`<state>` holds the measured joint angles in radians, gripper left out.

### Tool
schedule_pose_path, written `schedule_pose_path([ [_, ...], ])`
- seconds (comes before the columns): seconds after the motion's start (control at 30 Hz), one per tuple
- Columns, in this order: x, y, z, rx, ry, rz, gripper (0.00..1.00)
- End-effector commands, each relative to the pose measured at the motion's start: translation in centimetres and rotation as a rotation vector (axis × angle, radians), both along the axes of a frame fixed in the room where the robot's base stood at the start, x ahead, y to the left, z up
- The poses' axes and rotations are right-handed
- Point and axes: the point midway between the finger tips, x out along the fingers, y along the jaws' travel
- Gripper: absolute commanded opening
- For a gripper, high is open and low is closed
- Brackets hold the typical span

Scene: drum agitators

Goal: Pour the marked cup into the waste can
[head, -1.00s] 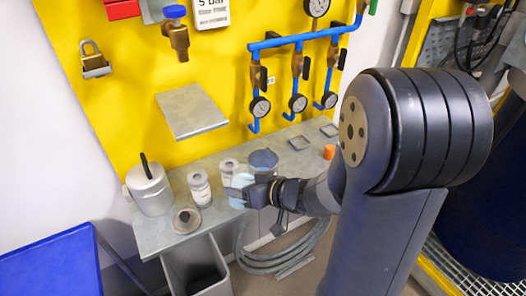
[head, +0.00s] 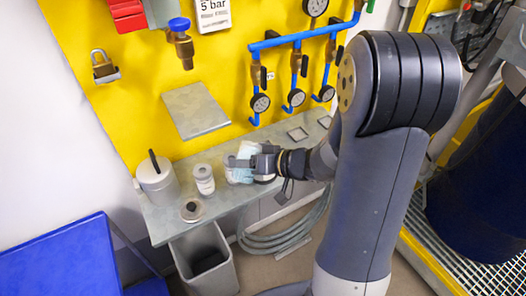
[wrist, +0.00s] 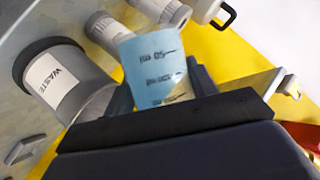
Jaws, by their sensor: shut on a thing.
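My gripper (head: 256,160) is shut on a pale blue cup (wrist: 157,66) with dark printed marks on its side. The cup also shows in the head view (head: 243,167), held over the grey bench. Its mouth and contents cannot be made out. The waste can (wrist: 66,80), a grey cylinder with a dark rim and a white WASTE label, stands left of the cup in the wrist view, apart from it.
A grey bin (head: 206,262) stands below. A metal shelf (head: 196,110) juts from the yellow wall.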

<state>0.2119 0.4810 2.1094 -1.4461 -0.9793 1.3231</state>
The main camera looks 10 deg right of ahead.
Motion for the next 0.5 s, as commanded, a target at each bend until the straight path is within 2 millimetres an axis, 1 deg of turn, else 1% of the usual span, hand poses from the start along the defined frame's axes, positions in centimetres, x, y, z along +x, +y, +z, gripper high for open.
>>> schedule_pose_path([
  [0.5, 0.09, -0.10, 0.48, 0.047, 0.052, -0.001, 0.26],
])
